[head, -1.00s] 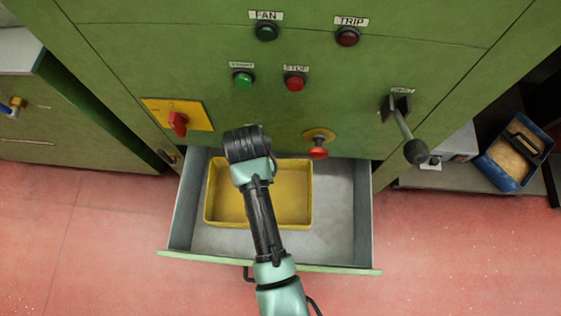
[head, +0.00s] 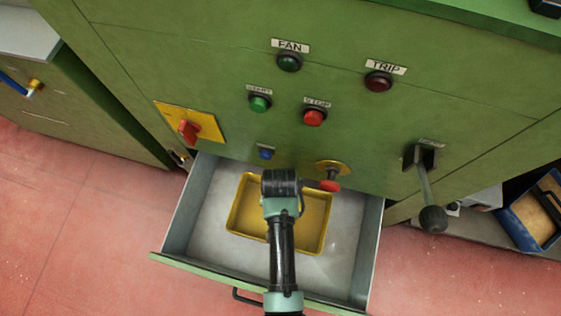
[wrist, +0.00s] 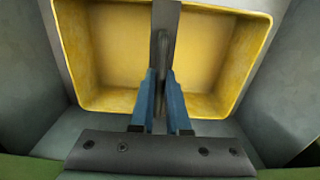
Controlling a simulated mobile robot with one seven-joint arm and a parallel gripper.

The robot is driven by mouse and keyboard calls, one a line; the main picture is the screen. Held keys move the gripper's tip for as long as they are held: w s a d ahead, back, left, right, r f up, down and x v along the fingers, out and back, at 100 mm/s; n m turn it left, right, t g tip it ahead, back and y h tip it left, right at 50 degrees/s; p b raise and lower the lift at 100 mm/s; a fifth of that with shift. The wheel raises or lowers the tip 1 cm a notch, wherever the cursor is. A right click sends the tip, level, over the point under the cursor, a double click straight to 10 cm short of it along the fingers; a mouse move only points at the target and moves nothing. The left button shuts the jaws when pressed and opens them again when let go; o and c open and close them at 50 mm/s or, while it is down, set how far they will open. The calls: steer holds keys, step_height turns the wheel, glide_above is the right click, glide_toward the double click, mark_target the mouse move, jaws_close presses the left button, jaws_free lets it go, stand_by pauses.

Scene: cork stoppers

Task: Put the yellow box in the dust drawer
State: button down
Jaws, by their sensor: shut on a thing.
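The yellow box (head: 326,222) is an open, empty tray. In the head view it sits within the walls of the open grey dust drawer (head: 345,230), toward its back and middle. I cannot tell whether its base touches the drawer floor. In the wrist view the yellow box (wrist: 247,50) fills the upper part, with a dark handle bar (wrist: 165,20) running across it. My gripper (wrist: 161,78) has its blue fingers closed around that bar. In the head view my arm covers the fingertips and the box's middle.
The green cabinet front above the drawer carries a red emergency knob (head: 329,186) close to my wrist, a lever (head: 428,195) at the right and a red switch (head: 188,130) at the left. A blue box (head: 530,220) stands at far right. Red floor is clear in front.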

steer(key=shift+f+b, duration=0.85)
steer(key=shift+f, duration=0.7)
steer(key=shift+f, duration=0.15)
steer(key=c, duration=0.9)
jaws_free()
step_height(320, 180, up, 12)
steer(key=p, duration=0.7)
